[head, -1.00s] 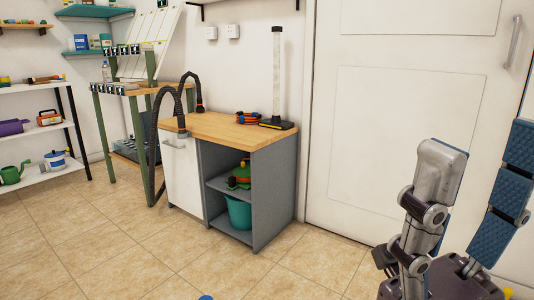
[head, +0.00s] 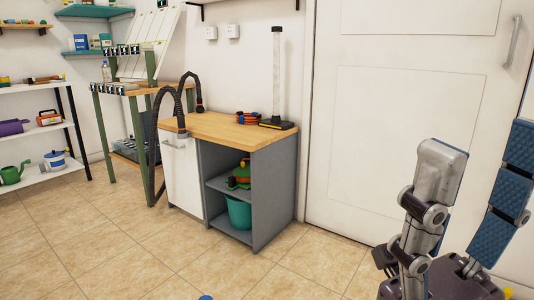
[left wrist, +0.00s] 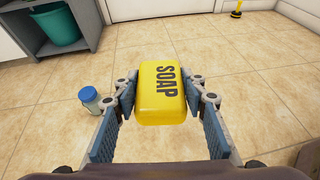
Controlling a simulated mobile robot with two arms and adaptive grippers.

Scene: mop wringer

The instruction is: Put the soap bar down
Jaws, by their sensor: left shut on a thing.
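The yellow soap bar (left wrist: 163,94) with dark "SOAP" lettering is in the left wrist view. My left gripper (left wrist: 162,98) is shut on it, with a blue-padded finger on each side. The bar is seen against the tiled floor; its height above the floor is hard to judge. Neither the soap nor my left gripper shows in the head view. My right gripper (head: 481,150) stands at the right of the head view, fingers up and apart, with nothing seen between them.
A grey cabinet (head: 273,190) with a wooden top (head: 215,126) stands ahead, a teal bucket (head: 239,212) on its lower shelf. A blue-lidded jar (left wrist: 91,98) stands on the floor left of my left gripper. A white door (head: 400,130) is at right. The tiled floor (head: 120,250) is largely clear.

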